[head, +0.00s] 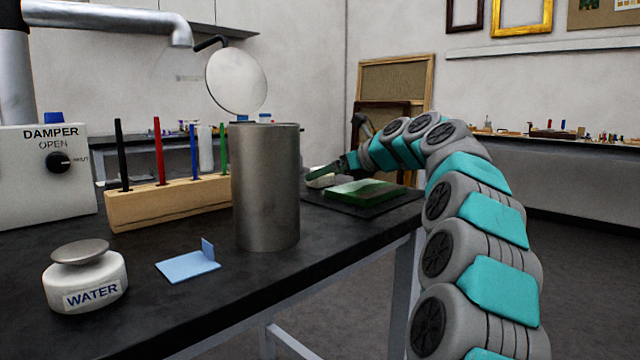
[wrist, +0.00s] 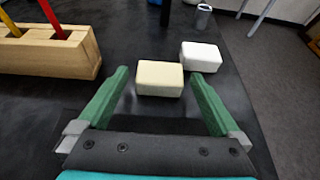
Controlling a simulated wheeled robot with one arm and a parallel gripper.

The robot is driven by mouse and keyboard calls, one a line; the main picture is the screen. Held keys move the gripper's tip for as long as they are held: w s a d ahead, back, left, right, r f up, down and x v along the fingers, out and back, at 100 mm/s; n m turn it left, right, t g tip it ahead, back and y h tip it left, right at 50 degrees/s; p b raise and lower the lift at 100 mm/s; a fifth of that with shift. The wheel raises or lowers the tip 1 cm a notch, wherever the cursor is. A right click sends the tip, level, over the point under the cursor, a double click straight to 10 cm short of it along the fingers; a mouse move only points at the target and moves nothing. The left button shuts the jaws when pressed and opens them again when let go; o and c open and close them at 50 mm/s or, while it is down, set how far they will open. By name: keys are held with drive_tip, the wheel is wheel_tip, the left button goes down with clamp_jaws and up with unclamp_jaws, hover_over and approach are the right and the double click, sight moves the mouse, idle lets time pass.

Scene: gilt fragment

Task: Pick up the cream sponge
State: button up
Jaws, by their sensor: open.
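The cream sponge (wrist: 160,78) is a pale, rounded block lying flat on the dark bench top in the wrist view. My gripper (wrist: 158,74) has two green fingers, spread open and empty. In the head view my gripper (head: 324,171) is low over the bench beyond the metal cylinder, beside a pale block (head: 320,182) that is partly hidden.
A wooden rack (wrist: 45,52) with coloured rods stands left of the sponge. In the head view a metal cylinder (head: 266,190), a green slab (head: 365,192) on a dark mat, a water jar (head: 86,278) and a blue folded card (head: 188,264) share the bench.

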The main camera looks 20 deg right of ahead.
drive_tip(key=shift+x, duration=0.9)
drive_tip(key=shift+s, duration=0.1)
drive_tip(key=c, duration=1.3)
drive_tip(key=shift+c, duration=0.2)
drive_tip(key=shift+r, duration=0.15)
drive_tip(key=shift+d+r+p, duration=0.1)
drive_tip(key=shift+r+p, duration=0.6)
drive_tip(key=shift+r, duration=1)
drive_tip(key=s+d, duration=0.1)
drive_tip(key=s, duration=0.3)
drive_tip(key=s+d+r, duration=0.1)
drive_tip(key=s+d, duration=0.1)
drive_tip(key=s, duration=0.3)
drive_tip(key=s+d, duration=0.1)
drive_tip(key=s, duration=0.3)
drive_tip(key=shift+s+d+r+p, duration=0.2)
drive_tip(key=shift+s+d+p, duration=0.05)
drive_tip(key=shift+d+p, duration=0.1)
drive_tip(key=shift+s+d, duration=0.35)
drive_tip(key=shift+s, duration=0.45)
